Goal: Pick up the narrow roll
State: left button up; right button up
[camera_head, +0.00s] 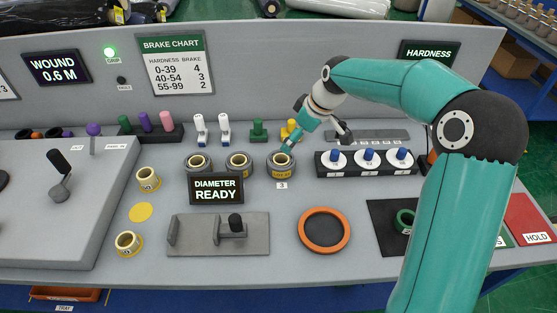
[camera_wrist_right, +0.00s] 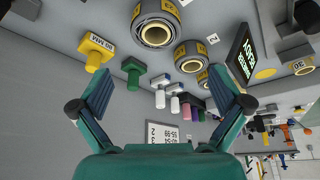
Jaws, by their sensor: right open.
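Three dark-wrapped rolls with pale cores stand in a row: a left one (camera_head: 198,163), a middle one (camera_head: 238,163) and a right one (camera_head: 281,166) with a yellow label and a card 3. I cannot tell which is the narrow one. The right one looks largest in the right wrist view (camera_wrist_right: 157,33). My right gripper (camera_head: 314,138) is open and empty, just behind and right of that roll in the head view. Its two fingers (camera_wrist_right: 163,78) are spread wide in the wrist view. My left gripper is not in view.
Yellow (camera_head: 293,130) and green (camera_head: 258,131) handled blocks stand behind the rolls. A three-knob black panel (camera_head: 366,162) is to the right. A DIAMETER READY display (camera_head: 216,189) stands in front.

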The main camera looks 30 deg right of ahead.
jog(key=p, duration=0.1)
send_near(282, 162)
jog(key=a+f, duration=0.2)
jog(key=shift+s+f, duration=0.3)
jog(key=shift+w+a+f+p, duration=0.1)
jog(key=shift+w+f+p, duration=0.2)
jog(key=shift+f+p, duration=0.15)
jog(key=p+x, duration=0.1)
jog(key=x, duration=0.2)
jog(key=shift+w+f, duration=0.15)
jog(key=shift+w, duration=0.15)
jog(key=shift+w+f, duration=0.15)
jog(key=shift+f, duration=0.25)
jog(key=c, duration=1.1)
jog(key=shift+r, duration=0.15)
